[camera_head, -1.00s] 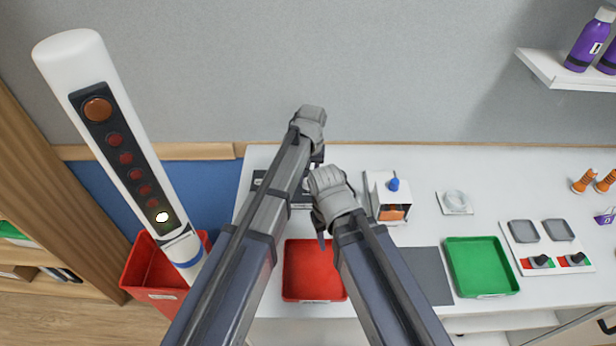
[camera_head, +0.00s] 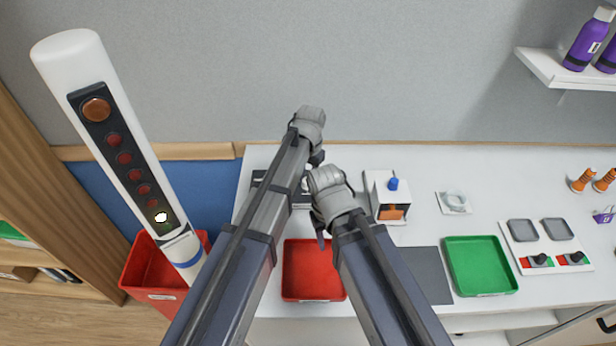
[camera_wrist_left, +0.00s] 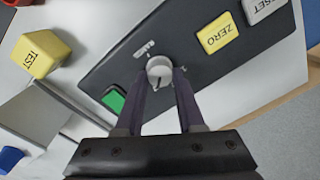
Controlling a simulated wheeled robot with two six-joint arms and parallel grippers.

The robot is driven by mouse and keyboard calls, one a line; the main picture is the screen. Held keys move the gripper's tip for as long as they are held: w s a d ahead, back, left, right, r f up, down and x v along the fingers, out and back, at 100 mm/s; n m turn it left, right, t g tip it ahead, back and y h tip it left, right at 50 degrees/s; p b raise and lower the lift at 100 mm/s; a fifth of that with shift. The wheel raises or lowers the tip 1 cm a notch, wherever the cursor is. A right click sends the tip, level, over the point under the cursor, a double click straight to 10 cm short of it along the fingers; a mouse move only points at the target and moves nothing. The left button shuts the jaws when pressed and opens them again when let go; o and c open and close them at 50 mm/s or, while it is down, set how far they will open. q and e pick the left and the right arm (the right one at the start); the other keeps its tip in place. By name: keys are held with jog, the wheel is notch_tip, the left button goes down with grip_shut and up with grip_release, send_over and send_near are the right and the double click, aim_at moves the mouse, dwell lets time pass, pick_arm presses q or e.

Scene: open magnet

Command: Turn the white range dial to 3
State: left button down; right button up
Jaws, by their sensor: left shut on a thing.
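The white range dial (camera_wrist_left: 159,70) stands on a dark panel (camera_wrist_left: 120,72) in the left wrist view. My left gripper (camera_wrist_left: 163,84) has its two dark fingers on either side of the dial and is shut on it. A dark pointer line shows on the dial, but I cannot read its setting. Small white marks (camera_wrist_left: 145,48) lie beside the dial. In the head view my left gripper (camera_head: 316,158) is over the panel (camera_head: 256,180), and my arms hide most of the dial. My right gripper (camera_head: 319,228) hangs close by; its fingers are too hidden to judge.
Beside the dial are a green display (camera_wrist_left: 114,99), a yellow ZERO button (camera_wrist_left: 218,33) and a grey RESET button (camera_wrist_left: 262,8). A yellow TEST block (camera_wrist_left: 40,53) is nearby. A red tray (camera_head: 300,292), a white box (camera_head: 378,190) and a green tray (camera_head: 480,266) stand on the counter.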

dwell(0.3)
pick_arm(q)
jog(key=c, duration=0.5)
grip_release()
notch_tip(320, 180, up, 8)
jog(key=p, duration=0.8)
jog(key=shift+s+d, duration=0.1)
jog(key=shift+f, duration=0.1)
pick_arm(e)
notch_tip(320, 180, up, 8)
jog(key=shift+f, duration=0.15)
